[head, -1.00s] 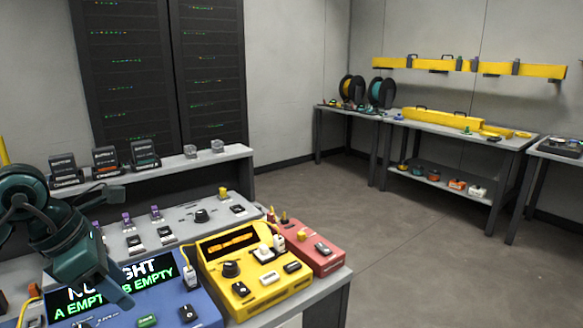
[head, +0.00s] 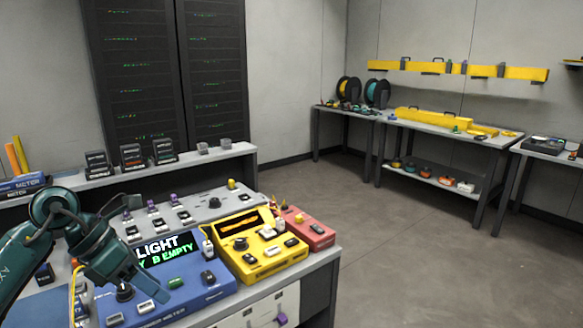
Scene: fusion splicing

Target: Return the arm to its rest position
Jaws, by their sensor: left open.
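My left gripper (head: 148,292) is dark teal and comes in from the left in the head view. It is open, with nothing seen between its fingers, and hangs over the left part of the blue device (head: 205,293). My right gripper is not in view.
A yellow device (head: 262,262) and a red device (head: 312,232) stand to the right of the blue one on the bench. A grey panel (head: 215,215) and a raised shelf (head: 225,155) lie behind. Open floor (head: 400,250) lies to the right.

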